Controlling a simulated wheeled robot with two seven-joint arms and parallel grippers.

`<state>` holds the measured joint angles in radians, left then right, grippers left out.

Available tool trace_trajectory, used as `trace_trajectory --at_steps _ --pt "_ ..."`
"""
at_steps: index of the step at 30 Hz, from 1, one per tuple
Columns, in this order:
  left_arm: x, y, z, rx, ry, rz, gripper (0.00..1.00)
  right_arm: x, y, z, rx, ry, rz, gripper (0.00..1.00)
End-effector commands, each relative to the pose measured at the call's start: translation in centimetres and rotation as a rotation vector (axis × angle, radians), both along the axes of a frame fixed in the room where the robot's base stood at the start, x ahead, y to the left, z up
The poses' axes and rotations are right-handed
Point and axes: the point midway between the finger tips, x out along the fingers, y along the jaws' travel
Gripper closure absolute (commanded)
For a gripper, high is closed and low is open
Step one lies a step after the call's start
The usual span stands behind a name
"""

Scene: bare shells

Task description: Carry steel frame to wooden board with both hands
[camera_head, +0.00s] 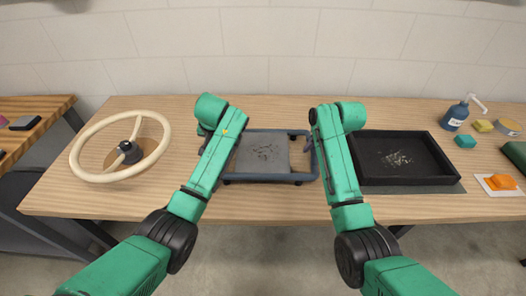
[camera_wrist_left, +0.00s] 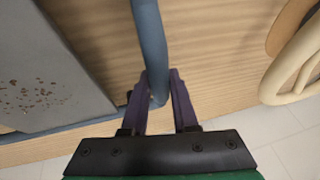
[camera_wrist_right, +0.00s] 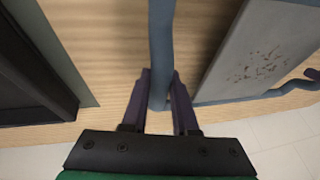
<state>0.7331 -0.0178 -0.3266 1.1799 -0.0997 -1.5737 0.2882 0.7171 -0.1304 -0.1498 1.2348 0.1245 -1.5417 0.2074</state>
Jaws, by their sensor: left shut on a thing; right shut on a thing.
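The steel frame (camera_head: 262,178) is a blue-grey tubular rectangle near the middle of the table, around a grey speckled slab (camera_head: 262,152). My left gripper (camera_wrist_left: 158,90) is shut on its left side tube (camera_wrist_left: 149,35). My right gripper (camera_wrist_right: 160,90) is shut on its right side tube (camera_wrist_right: 161,40). The frame looks level, at or close above the tabletop; I cannot tell which. I cannot tell a separate wooden board from the wooden tabletop (camera_head: 270,207).
A cream steering wheel (camera_head: 84,133) stands at left on a brown disc. A black tray (camera_head: 410,180) lies close right of my right arm. Beyond it are a blue pump bottle (camera_head: 455,115), sponges and an orange item (camera_head: 501,182). A tiled wall (camera_head: 270,50) backs the table.

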Motion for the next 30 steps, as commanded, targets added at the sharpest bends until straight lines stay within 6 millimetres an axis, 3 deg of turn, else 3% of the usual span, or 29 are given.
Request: trace_trajectory --at_steps 24,30 --pt "0.01 0.01 0.03 0.0 -0.001 0.0 1.0 0.01 0.0 0.04 0.0 0.0 0.0 1.0" --pt "0.1 0.0 0.95 0.001 -0.005 0.0 1.0 0.1 0.02 0.96 0.001 -0.005 0.0 1.0"
